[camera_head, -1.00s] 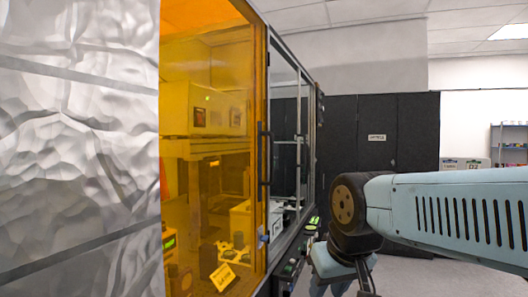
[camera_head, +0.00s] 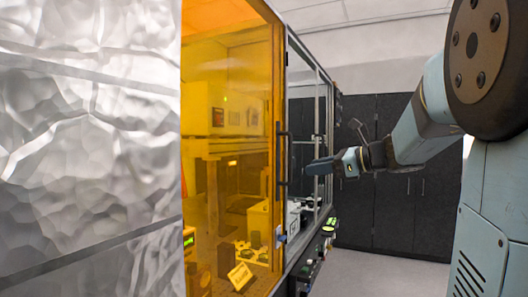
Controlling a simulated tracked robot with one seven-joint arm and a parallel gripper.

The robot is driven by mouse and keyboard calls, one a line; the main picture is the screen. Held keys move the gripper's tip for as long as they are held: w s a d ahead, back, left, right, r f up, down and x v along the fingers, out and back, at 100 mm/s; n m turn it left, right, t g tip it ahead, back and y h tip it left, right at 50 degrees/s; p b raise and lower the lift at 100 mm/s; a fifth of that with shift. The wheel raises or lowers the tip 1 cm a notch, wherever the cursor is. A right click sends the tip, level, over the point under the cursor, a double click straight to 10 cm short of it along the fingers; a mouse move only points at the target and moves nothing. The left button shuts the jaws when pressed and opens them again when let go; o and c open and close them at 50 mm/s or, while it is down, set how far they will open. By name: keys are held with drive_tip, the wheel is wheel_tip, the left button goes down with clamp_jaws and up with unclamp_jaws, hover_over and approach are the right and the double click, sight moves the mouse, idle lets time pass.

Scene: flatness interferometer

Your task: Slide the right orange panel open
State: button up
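A tall orange see-through panel (camera_head: 232,75) fills the front of the enclosure left of centre. A dark vertical bar handle (camera_head: 281,160) stands at its right edge. My gripper (camera_head: 325,166) is at the end of my arm, right of the handle and apart from it in the picture, pointing left towards it. The gripper is seen from the side, so its finger gap does not show clearly. No object shows in it. Only one orange panel can be made out clearly.
Crinkled silvery sheeting (camera_head: 85,140) covers the left side. Clear side glazing in a dark frame (camera_head: 306,100) runs back behind my gripper. Dark cabinets (camera_head: 400,205) line the back wall. A small yellow sign (camera_head: 240,276) sits behind the orange panel. Grey floor is open at lower right.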

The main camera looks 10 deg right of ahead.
drive_tip(key=w+d+r+m+t, duration=0.3)
drive_tip(key=d+r, duration=0.1)
drive_tip(key=d, duration=0.1)
drive_tip(key=shift+y, duration=0.4)
drive_tip(key=x, duration=1.3)
drive_tip(key=shift+w+a+f, duration=0.25)
drive_tip(key=shift+w, duration=0.05)
clamp_jaws()
